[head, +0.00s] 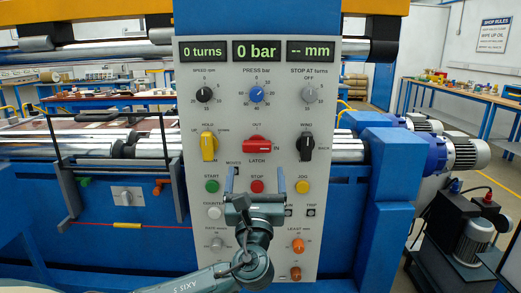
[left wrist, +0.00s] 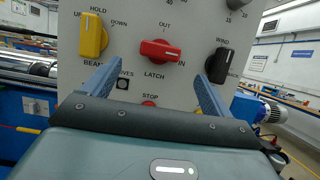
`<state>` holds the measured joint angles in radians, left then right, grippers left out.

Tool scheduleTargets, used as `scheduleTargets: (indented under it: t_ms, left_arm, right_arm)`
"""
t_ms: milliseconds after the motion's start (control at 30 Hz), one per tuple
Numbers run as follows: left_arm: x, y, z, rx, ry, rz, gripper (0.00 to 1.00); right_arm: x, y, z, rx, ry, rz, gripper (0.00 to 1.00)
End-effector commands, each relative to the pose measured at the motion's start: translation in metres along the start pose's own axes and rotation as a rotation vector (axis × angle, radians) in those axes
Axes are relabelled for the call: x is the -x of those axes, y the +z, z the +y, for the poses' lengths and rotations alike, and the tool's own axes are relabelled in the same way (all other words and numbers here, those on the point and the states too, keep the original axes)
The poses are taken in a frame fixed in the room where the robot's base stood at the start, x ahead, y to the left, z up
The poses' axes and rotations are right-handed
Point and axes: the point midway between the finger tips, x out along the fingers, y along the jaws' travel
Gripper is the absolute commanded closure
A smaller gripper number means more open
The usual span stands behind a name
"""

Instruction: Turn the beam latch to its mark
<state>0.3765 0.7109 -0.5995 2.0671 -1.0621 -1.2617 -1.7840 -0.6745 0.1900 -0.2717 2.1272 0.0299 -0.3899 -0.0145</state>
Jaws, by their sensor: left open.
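The red latch knob (head: 257,145) is on the grey control panel, with OUT above it, IN at its right and LATCH below. It lies nearly level, and its white line is at the right end, toward IN. It also shows in the left wrist view (left wrist: 160,50), beyond the fingers. My left gripper (head: 255,183) is open and empty, just below the knob in the head view. Its two blue fingers (left wrist: 154,88) are spread apart, not touching the knob. My right gripper is in neither view.
The yellow beam knob (head: 209,147) is left of the latch and the black winding knob (head: 305,148) is right of it. The red stop button (head: 257,186) shows between my fingers, with the green start (head: 212,186) and yellow jog (head: 302,187) buttons either side.

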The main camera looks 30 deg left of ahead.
Motion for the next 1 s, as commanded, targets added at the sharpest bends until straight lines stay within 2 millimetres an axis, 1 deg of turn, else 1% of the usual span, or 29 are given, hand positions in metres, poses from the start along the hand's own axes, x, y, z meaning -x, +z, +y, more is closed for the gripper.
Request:
scheduleTargets:
  t_ms: [33, 200, 300, 400, 567, 833, 1000]
  left_arm:
    - [-0.014, 0.003, 0.001, -0.001, 0.004, -0.003, 0.15]
    - [-0.048, 0.002, 0.001, -0.001, 0.003, -0.001, 0.15]
    - [-0.063, 0.001, 0.001, 0.001, 0.002, 0.001, 0.15]
    - [-0.074, 0.001, 0.000, 0.001, 0.000, 0.001, 0.15]
    - [-0.083, 0.000, 0.000, 0.002, 0.000, 0.001, 0.15]
    - [-0.083, -0.001, 0.000, 0.002, -0.001, 0.002, 0.15]
    - [-0.083, -0.001, 0.000, 0.002, -0.001, 0.002, 0.28]
  right_arm:
    - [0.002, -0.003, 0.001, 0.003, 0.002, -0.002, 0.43]
    - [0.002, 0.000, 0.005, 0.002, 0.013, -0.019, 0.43]
    - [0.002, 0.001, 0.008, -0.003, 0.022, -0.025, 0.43]
    - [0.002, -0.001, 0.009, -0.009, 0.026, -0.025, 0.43]
    - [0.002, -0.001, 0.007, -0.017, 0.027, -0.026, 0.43]
    - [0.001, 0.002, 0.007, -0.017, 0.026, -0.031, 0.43]
    - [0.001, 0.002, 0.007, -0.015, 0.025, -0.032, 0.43]
